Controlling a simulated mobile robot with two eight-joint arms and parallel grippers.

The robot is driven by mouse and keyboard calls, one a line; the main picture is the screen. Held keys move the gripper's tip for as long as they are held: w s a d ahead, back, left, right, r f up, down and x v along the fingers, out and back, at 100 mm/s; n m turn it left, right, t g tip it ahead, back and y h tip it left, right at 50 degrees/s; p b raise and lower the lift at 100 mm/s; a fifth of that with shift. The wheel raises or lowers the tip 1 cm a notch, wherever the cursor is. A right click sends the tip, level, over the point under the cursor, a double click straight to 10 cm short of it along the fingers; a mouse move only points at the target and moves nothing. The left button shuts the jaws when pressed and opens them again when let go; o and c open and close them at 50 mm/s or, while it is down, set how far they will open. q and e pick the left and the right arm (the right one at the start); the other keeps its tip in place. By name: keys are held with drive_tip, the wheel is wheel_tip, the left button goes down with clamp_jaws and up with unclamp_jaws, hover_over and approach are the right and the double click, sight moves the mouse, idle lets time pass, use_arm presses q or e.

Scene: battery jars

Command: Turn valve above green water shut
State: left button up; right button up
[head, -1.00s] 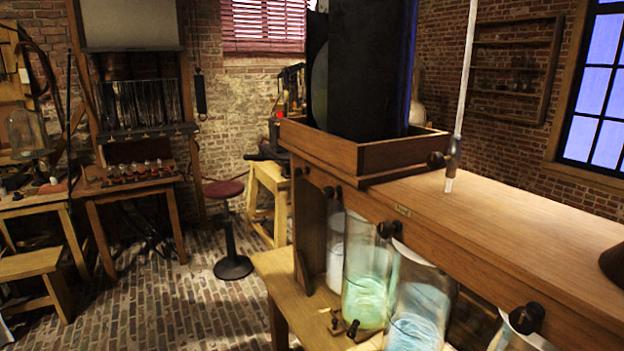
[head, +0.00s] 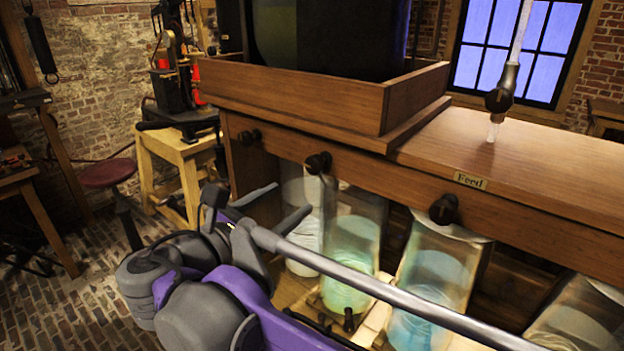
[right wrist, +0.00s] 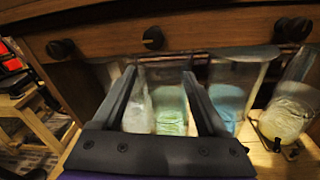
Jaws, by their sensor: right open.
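The jar with green water (head: 350,265) stands on a low shelf under the wooden bench, between a clear jar and a blue-water jar. A dark round valve knob (head: 318,163) sits on the bench front just above it; the knob also shows in the right wrist view (right wrist: 153,38). My right gripper (head: 278,207) is open and empty, below that knob and in front of the clear jar. In the right wrist view its two fingers (right wrist: 157,85) reach toward the jars, with the green jar (right wrist: 170,110) seen between them. My left gripper is out of view.
Other knobs sit left (head: 248,137) and right (head: 443,209) on the same front. The clear jar (head: 300,215), the blue-water jar (head: 432,285) and a yellowish jar (right wrist: 285,115) stand alongside. A wooden tray (head: 300,90) is on top of the bench.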

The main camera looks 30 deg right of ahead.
sight(311, 167)
drive_tip(key=shift+h, duration=0.4)
drive_tip(key=x, duration=0.3)
drive_tip(key=r+x, duration=0.1)
drive_tip(key=x, duration=0.3)
drive_tip(key=w+r+x, duration=0.1)
drive_tip(key=x, duration=0.2)
drive_tip(key=shift+r, duration=0.2)
clamp_jaws()
